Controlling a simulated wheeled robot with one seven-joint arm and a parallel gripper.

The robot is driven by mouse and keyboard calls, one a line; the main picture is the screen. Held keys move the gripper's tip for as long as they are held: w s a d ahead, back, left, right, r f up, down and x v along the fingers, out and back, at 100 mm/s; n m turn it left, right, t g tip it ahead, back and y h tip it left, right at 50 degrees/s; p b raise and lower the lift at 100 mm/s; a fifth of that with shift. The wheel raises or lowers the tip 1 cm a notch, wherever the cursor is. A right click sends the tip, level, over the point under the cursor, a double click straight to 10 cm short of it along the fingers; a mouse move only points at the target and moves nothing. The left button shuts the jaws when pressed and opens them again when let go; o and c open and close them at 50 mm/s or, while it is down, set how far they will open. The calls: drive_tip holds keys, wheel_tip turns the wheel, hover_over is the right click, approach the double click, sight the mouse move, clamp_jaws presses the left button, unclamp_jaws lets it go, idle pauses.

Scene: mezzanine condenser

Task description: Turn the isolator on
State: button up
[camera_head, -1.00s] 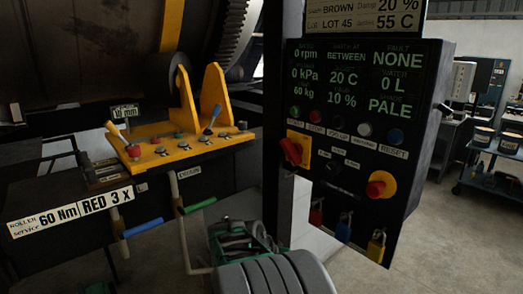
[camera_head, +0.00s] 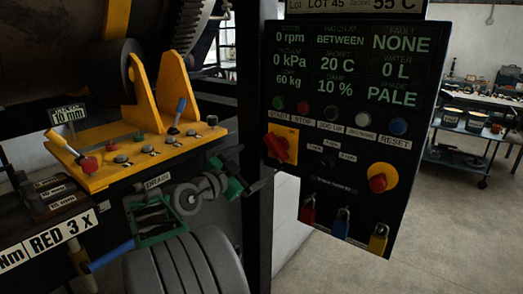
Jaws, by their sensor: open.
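The isolator is a red rotary handle (camera_head: 278,147) on a square yellow plate at the left of the black control panel (camera_head: 345,235). Its handle lies diagonally, from upper left to lower right. My gripper (camera_head: 251,170) is left of the panel, slightly below and left of the isolator in the picture. Its dark jaws are open and empty, and appear apart from the handle. The wrist and grey arm hide part of the machine's lower front.
A red emergency-stop knob (camera_head: 377,183) on a yellow disc sits right on the panel. Red, blue and yellow padlocks (camera_head: 378,238) hang below. A row of buttons (camera_head: 332,112) runs above. A yellow bracket (camera_head: 140,155) with levers stands left. Open floor lies right.

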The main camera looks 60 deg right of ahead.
sight(272, 150)
drive_tip(key=s+d+m+p, duration=0.1)
drive_tip(key=d, duration=0.2)
drive_tip(key=s+d+r+m+p, duration=0.1)
drive_tip(key=d, duration=0.2)
drive_tip(key=d+r+m+p, duration=0.1)
drive_tip(key=d, duration=0.1)
drive_tip(key=shift+s+d+g+h, duration=0.3)
drive_tip(key=shift+s+d+h, duration=0.1)
drive_tip(key=shift+d+f, duration=0.15)
drive_tip(key=shift+d, duration=0.05)
drive_tip(key=shift+c, duration=0.3)
